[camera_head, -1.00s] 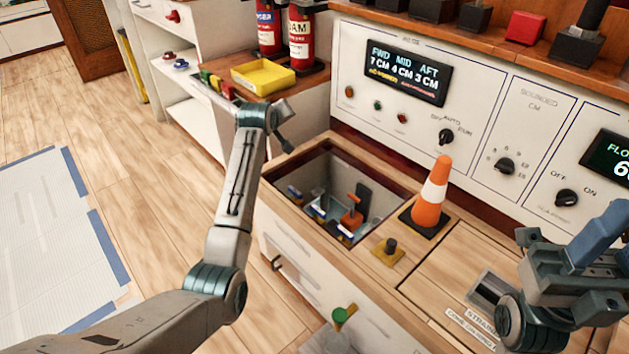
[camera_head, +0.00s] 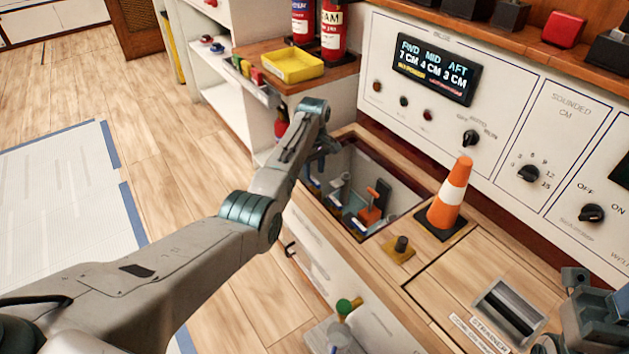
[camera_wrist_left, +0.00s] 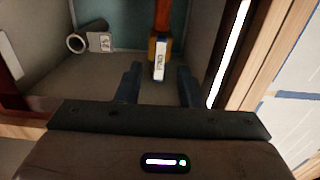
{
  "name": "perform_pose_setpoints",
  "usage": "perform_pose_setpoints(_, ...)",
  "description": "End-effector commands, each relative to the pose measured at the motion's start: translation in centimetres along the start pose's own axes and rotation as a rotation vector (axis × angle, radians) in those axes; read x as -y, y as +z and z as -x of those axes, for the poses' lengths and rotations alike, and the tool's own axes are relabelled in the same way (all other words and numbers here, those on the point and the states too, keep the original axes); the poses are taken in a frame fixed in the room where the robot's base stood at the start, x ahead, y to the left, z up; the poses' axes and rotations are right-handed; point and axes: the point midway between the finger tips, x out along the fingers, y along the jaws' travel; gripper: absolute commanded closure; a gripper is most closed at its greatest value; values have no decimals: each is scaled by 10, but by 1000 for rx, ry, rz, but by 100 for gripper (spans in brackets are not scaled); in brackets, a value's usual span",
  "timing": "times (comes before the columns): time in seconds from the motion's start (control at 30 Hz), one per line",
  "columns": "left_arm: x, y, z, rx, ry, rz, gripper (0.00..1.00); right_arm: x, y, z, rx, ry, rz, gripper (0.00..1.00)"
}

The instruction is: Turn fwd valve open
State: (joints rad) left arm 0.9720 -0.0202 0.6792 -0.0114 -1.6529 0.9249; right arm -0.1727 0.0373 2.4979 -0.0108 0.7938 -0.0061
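An open bilge well (camera_head: 408,193) in the wooden counter holds several small fittings with blue and white parts, and a red-orange fitting (camera_head: 372,210). Which one is the fwd valve cannot be told in the head view. My left gripper (camera_head: 325,148) is at the well's far left corner, its tips partly hidden by the arm. In the left wrist view my left gripper (camera_wrist_left: 159,84) is open and empty, pointing into the well. An orange handle (camera_wrist_left: 162,18) with a white lettered tag (camera_wrist_left: 160,62) lies ahead between the fingers. My right gripper (camera_head: 598,310) is cut off at the right edge.
An orange and white cone (camera_head: 450,195) stands on the counter right of the well, near a dark knob on a yellow base (camera_head: 400,246). A panel display (camera_head: 437,69) reads FWD 7, MID 4, AFT 3 CM. A pipe end (camera_wrist_left: 78,42) shows left in the wrist view.

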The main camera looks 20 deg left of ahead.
Motion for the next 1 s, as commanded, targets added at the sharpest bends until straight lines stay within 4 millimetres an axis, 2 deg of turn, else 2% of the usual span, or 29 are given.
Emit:
perform_pose_setpoints(0.03,0,0,-12,1,-1,0,65,0,0,6,-2,4,3,64)
perform_pose_setpoints(0.2,0,0,-29,0,0,0,65,1,1,10,-6,12,10,64)
perform_pose_setpoints(0.57,0,0,-33,-1,1,-1,65,1,1,8,-11,17,13,64)
perform_pose_setpoints(0.77,0,0,-33,-1,1,-1,100,1,1,8,-11,17,13,64)
perform_pose_setpoints(1.0,0,0,-32,-1,1,-8,100,1,1,7,-9,15,12,64)
